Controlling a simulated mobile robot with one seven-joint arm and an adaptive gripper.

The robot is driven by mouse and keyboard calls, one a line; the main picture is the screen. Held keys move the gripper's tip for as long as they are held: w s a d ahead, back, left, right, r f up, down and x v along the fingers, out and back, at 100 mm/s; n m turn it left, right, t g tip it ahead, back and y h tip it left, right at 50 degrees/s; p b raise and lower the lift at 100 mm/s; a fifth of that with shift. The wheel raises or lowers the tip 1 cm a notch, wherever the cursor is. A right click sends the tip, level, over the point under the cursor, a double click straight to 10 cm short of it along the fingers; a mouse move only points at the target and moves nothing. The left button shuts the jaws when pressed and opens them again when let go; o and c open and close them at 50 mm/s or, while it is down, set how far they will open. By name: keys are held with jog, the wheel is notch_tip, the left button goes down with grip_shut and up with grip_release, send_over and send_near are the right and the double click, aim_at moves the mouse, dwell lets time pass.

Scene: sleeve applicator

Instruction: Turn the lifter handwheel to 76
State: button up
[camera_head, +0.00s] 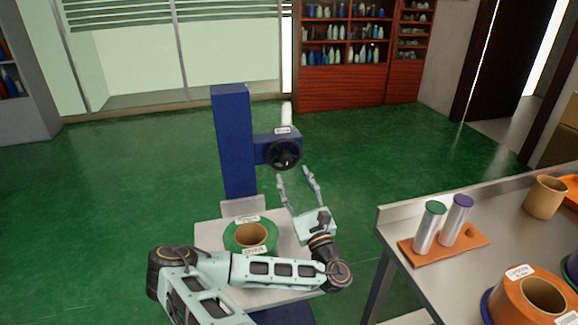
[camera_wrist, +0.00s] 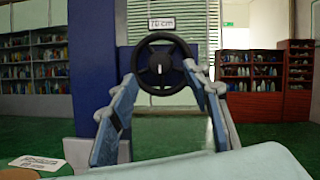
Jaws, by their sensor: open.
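The lifter handwheel (camera_head: 284,154) is a black spoked wheel on the blue lifter column (camera_head: 233,140). In the wrist view the handwheel (camera_wrist: 163,64) faces me, with a small white mark near its hub. A label (camera_wrist: 161,23) above it seems to read "76 cm", but the digits are too small to be sure. My gripper (camera_head: 297,175) is open, with its fingers pointing up just below the wheel. In the wrist view the open fingers (camera_wrist: 160,85) reach toward the wheel's lower left and right sides. I cannot tell whether they touch the rim.
A green roll (camera_head: 236,236) with a brown core sits on the lifter's pale platform (camera_head: 208,232), close to my arm. A metal table (camera_head: 402,213) at right holds an orange tray (camera_head: 420,256) with two cylinders, and several rolls. Green floor is clear behind the lifter.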

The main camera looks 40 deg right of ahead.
aim_at(287, 162)
jog(key=x, duration=0.5)
jog(key=c, duration=1.2)
jog(key=shift+o, duration=0.2)
jog(key=shift+f, duration=0.1)
jog(key=shift+m, duration=0.5)
